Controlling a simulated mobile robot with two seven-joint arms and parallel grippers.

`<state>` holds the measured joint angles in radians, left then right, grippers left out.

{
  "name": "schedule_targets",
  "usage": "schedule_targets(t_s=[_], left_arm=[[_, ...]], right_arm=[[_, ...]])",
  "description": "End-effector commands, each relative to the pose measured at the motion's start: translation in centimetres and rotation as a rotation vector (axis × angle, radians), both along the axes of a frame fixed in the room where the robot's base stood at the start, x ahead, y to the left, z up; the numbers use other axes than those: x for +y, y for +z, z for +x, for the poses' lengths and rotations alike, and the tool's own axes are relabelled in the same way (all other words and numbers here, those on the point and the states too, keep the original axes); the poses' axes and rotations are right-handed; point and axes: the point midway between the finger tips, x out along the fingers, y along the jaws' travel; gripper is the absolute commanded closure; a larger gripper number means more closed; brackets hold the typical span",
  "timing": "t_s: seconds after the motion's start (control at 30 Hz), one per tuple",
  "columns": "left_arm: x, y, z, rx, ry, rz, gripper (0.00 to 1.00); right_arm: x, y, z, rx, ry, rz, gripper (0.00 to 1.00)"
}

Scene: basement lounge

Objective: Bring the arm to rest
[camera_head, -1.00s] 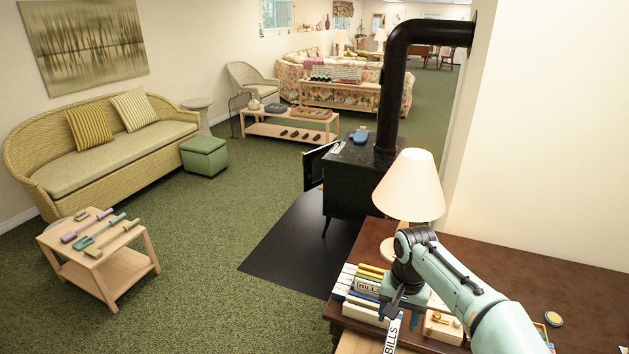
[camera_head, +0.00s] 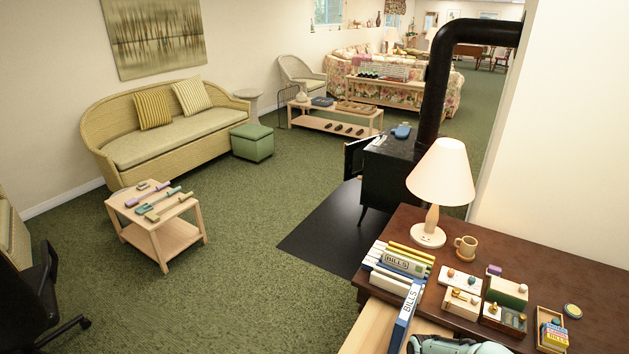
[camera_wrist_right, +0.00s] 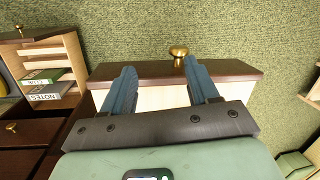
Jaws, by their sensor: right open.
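My right arm (camera_head: 455,346) shows only as a small pale green piece at the bottom edge of the head view; its gripper is outside that view. In the right wrist view my right gripper (camera_wrist_right: 160,88) is open, with two blue-grey fingers spread wide and nothing between them. Beyond the fingers lies a dark brown board (camera_wrist_right: 145,70) with a brass knob (camera_wrist_right: 179,51) and a pale surface on its near side. I cannot tell whether the fingers touch it. My left gripper is in neither view.
A black stove (camera_head: 392,175) stands behind. Green carpet (camera_head: 250,290) is open between the desk and a low table (camera_head: 165,235).

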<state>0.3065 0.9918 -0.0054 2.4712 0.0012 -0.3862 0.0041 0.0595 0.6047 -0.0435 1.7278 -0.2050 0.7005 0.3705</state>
Motion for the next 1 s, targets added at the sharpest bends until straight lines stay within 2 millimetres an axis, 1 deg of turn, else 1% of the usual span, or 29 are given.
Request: schedule_targets(t_s=[0.03, 0.07, 0.1, 0.17, 0.2, 0.27, 0.3, 0.4, 0.5, 0.6, 0.8, 0.83, 0.87, 1.0], left_arm=[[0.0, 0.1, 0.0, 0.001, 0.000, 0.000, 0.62], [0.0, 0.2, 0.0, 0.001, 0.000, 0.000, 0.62], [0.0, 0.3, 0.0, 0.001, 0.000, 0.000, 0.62], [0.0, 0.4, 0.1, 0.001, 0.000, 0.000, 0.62], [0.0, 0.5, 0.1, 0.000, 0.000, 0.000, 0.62], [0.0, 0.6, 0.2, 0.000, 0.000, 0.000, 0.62], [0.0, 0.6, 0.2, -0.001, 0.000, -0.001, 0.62], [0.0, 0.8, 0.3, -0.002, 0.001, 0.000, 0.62], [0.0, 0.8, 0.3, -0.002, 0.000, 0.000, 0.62], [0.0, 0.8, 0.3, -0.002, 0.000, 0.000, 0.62], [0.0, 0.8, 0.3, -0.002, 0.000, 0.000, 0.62], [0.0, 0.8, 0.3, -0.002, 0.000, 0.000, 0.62], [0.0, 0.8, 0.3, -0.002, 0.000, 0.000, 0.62], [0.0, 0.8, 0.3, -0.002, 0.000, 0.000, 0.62]], right_arm=[[0.9, -3.5, -2.7, 0.026, 0.011, 0.031, 0.41], [1.5, -5.2, -4.1, 0.028, 0.017, 0.049, 0.41], [2.3, -7.4, -6.2, 0.031, 0.021, 0.072, 0.41], [3.5, -10.2, -9.6, 0.034, 0.022, 0.102, 0.41], [4.2, -11.7, -12.0, 0.037, 0.020, 0.118, 0.41], [5.1, -13.5, -15.7, 0.042, 0.015, 0.137, 0.41], [5.7, -14.3, -17.9, 0.043, 0.010, 0.144, 0.41], [6.7, -15.2, -22.5, 0.044, 0.001, 0.152, 0.41], [7.2, -15.3, -25.4, 0.044, -0.004, 0.150, 0.41], [7.4, -15.3, -26.6, 0.041, -0.004, 0.146, 0.41], [7.4, -15.3, -26.8, 0.037, -0.005, 0.144, 0.41], [7.4, -15.3, -26.8, 0.037, -0.005, 0.144, 0.47], [7.4, -15.3, -26.8, 0.037, -0.005, 0.144, 0.57], [7.4, -15.3, -26.8, 0.037, -0.005, 0.144, 0.57]])
